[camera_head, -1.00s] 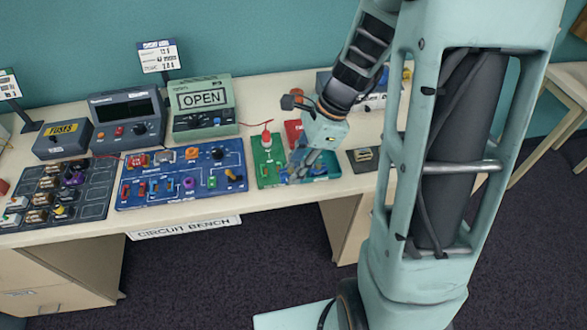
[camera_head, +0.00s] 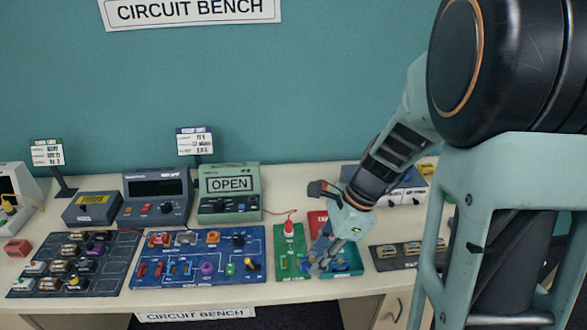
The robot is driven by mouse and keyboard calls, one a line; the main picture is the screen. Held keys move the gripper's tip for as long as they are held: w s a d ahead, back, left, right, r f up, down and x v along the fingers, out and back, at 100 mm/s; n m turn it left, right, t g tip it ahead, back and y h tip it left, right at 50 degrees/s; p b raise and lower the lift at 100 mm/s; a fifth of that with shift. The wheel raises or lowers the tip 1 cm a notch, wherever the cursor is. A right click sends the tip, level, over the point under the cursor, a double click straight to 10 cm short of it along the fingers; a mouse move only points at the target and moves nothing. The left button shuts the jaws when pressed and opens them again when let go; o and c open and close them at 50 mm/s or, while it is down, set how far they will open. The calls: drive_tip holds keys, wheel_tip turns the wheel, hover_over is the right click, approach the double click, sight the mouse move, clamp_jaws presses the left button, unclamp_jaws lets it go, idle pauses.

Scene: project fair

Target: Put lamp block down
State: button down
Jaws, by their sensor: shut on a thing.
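My gripper (camera_head: 326,254) reaches down over the right part of the bench, above a small teal tray (camera_head: 349,262) and beside a green board (camera_head: 289,263). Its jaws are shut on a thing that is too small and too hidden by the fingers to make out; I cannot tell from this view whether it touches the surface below. I cannot pick out the lamp block for certain. A red-topped piece (camera_head: 289,229) stands upright on the green board, just left of my gripper.
A blue circuit board (camera_head: 198,280) with several coloured parts lies left of the green board. A dark parts tray (camera_head: 110,274) is at far left. A green "OPEN" device (camera_head: 229,205) and a grey meter (camera_head: 157,216) stand behind. A dark strip (camera_head: 387,264) lies right.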

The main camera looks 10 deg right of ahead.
drive_tip(key=n, duration=0.2)
drive_tip(key=w+f+n+g, duration=0.1)
drive_tip(key=n, duration=0.1)
drive_tip(key=shift+w+d+f+g, duration=0.1)
drive_tip(key=shift+d+g, duration=0.1)
drive_tip(key=shift+g, duration=0.1)
drive_tip(key=w+d+f+n+g+h, duration=0.2)
drive_tip(key=w+f+n+g+h, duration=0.1)
drive_tip(key=n, duration=1.1)
drive_tip(key=shift+w+d+f+h, duration=0.4)
drive_tip(key=shift+w+h, duration=0.3)
drive_tip(key=shift+w, duration=0.05)
